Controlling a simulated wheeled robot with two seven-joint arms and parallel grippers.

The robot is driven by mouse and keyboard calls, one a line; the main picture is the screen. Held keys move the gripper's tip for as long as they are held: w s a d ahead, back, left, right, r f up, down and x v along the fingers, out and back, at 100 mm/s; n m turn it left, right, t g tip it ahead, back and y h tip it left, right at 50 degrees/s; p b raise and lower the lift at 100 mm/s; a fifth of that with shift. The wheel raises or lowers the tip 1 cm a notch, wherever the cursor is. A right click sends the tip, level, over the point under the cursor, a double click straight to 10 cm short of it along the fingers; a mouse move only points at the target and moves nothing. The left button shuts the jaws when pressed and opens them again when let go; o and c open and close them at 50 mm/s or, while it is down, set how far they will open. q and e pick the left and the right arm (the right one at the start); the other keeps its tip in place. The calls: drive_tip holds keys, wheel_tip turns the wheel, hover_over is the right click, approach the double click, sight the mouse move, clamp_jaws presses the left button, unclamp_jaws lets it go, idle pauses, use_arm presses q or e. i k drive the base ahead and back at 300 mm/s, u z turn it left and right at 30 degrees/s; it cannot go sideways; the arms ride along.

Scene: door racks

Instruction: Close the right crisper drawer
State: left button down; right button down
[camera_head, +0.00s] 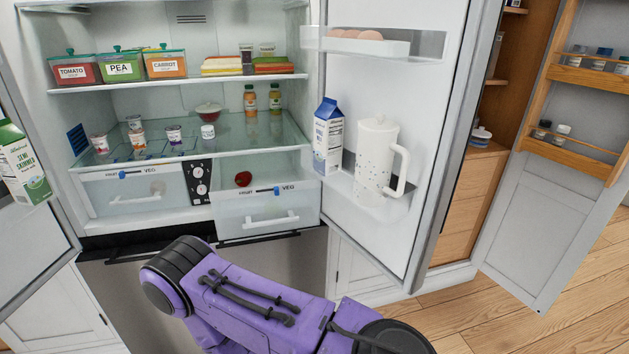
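The right crisper drawer (236,228) is in the lower right of the open fridge. It is pulled out, with its front standing forward of the left drawer. Its clear front has a white handle (272,222) and a VEG slider. A round red item (243,179) shows inside it. The left crisper drawer (100,198) sits further back and looks shut. A purple arm of mine crosses the bottom of the view, below and in front of the drawers. Neither of my grippers shows, and nothing is seen touching the drawer handle.
The right fridge door (385,190) stands open beside the right drawer, its shelf holding a blue milk carton (328,138) and a white jug (376,160). The left door with a green carton (22,165) is also open. Shelves above hold tubs, jars and bottles.

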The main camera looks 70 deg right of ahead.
sight(311, 185)
drive_tip(key=k, duration=0.6)
drive_tip(key=z, duration=2.05)
drive_tip(key=i, duration=0.1)
drive_tip(key=z, duration=0.15)
